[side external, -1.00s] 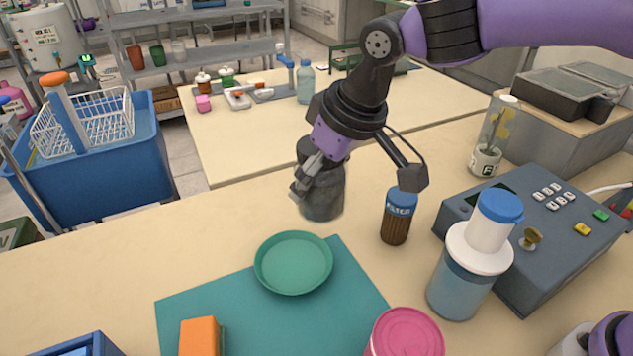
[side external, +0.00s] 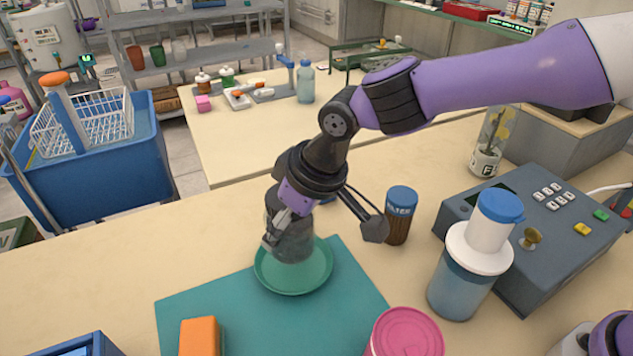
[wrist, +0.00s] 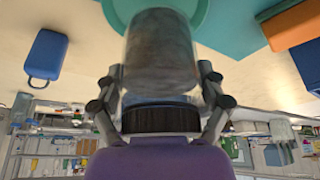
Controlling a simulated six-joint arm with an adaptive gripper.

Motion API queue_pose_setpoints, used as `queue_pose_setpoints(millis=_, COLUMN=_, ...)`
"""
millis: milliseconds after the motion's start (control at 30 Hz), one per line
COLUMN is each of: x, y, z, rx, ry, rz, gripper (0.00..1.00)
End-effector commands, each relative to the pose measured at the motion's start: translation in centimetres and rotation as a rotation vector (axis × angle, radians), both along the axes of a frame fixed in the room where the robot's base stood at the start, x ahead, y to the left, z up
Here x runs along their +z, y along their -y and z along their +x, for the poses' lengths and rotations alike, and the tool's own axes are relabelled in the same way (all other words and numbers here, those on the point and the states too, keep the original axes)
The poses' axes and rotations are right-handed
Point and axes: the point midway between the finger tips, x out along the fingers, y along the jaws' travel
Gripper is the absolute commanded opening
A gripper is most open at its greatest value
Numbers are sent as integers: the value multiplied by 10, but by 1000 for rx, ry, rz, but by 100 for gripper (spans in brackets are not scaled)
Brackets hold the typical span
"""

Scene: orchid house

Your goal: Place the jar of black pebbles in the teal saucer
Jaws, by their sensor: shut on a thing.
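The teal saucer (side external: 292,286) lies on a teal mat (side external: 265,325) on the bench. My gripper (side external: 278,228) is shut on a dark grey, see-through jar (side external: 293,244), taken to be the jar of black pebbles. In the side view the jar is upright and overlaps the back and middle of the saucer. Whether its base touches the saucer is unclear. In the wrist view the jar (wrist: 160,55) sits between the two fingers, and the saucer's rim (wrist: 197,14) shows behind it.
A blue-lidded bottle (side external: 465,278) and a grey keypad box (side external: 545,232) stand further right. A pink-lidded tub (side external: 407,334) and an orange block (side external: 200,337) are in front.

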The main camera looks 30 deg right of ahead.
Motion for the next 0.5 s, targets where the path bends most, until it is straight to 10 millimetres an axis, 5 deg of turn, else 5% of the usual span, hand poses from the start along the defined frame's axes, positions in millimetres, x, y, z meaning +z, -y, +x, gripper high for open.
queue_pose_setpoints(millis=300, x=-36, y=1, z=4, rx=1, ry=0, rz=0, gripper=25)
queue_pose_setpoints(millis=500, x=-42, y=1, z=4, rx=1, ry=2, rz=2, gripper=25)
